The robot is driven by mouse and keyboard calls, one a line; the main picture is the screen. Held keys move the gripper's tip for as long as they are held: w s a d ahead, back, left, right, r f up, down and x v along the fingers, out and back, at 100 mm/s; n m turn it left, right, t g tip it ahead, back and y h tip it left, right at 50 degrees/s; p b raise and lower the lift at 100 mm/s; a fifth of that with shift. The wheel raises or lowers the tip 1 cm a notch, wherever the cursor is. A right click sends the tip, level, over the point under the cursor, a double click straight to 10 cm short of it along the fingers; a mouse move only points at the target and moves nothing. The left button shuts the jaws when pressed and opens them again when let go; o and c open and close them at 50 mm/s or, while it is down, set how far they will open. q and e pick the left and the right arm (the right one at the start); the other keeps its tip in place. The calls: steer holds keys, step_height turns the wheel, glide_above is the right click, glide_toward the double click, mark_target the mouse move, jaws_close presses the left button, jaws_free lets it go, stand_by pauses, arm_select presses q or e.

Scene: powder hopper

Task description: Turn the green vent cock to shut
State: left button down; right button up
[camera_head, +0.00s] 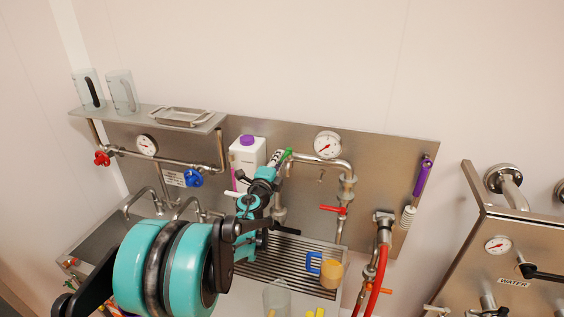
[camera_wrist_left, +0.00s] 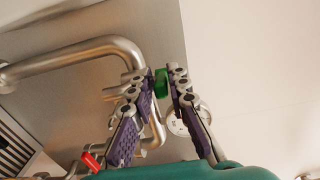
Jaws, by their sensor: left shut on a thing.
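The green vent cock (camera_head: 287,154) sits on the steel pipework in front of the back panel, just left of the upper pipe bend. Only a small part of its green handle shows. It also shows in the left wrist view (camera_wrist_left: 161,83), between the fingertips. My left gripper (camera_head: 278,158) reaches it from the front left and is shut on the green handle, with a finger on each side. My left arm hides part of the pipe below the cock. My right gripper is in neither view.
A pressure gauge (camera_head: 328,144) and a red lever (camera_head: 333,209) are close on the right. A white bottle with a purple cap (camera_head: 247,158) stands close on the left. A slatted drain tray (camera_head: 290,258) with cups lies below. The wall above is clear.

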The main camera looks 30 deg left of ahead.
arm_select(q)
steer(key=shift+a, duration=0.7)
steer(key=shift+w+a, duration=0.35)
steer(key=shift+a, duration=0.35)
steer(key=shift+b, duration=0.3)
steer(key=shift+w+a, duration=0.4)
steer(key=shift+a, duration=0.2)
